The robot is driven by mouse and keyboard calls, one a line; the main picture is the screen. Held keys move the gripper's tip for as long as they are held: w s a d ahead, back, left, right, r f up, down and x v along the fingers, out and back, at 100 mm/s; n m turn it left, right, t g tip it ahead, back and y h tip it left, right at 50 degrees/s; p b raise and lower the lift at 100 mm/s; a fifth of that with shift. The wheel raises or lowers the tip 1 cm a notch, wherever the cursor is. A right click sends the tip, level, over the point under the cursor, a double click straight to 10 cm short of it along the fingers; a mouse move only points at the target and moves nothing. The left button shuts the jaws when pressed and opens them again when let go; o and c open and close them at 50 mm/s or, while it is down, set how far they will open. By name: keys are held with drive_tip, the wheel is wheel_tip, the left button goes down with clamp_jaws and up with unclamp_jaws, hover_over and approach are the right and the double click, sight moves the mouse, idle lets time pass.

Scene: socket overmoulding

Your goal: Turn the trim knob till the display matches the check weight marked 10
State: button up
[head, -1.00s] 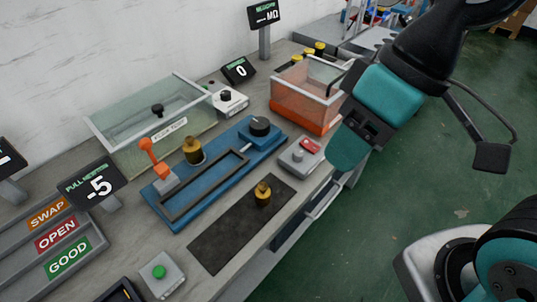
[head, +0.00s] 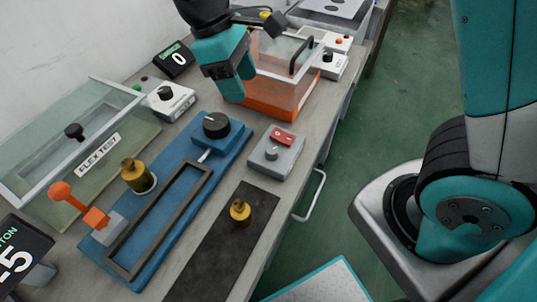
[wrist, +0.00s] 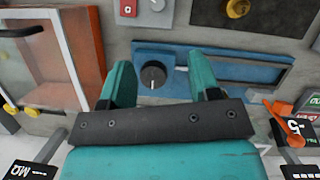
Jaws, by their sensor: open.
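The black trim knob (head: 216,124) sits on the right end of the blue fixture (head: 232,146). In the wrist view the knob (wrist: 153,75) shows between my two teal fingers, beyond their tips. My gripper (head: 234,92) is open and empty, above and behind the knob in the head view.
An orange lever (head: 75,203) is at the fixture's left end. A grey box with a red switch (head: 277,152) stands right of the knob. A clear-lidded orange bin (head: 275,105) is close behind my gripper. A flex test case (head: 60,160) and a display reading 0 (head: 175,59) are left.

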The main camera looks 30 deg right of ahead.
sight(272, 150)
drive_tip(key=shift+h, duration=0.3)
drive_tip(key=x, duration=1.2)
drive_tip(key=w+a+x, duration=0.1)
drive_tip(key=x, duration=0.5)
drive_tip(key=shift+s+d+f+b, duration=0.2)
drive_tip(key=shift+f+b, duration=0.2)
drive_tip(key=shift+f, duration=0.2)
drive_tip(key=c, duration=0.9)
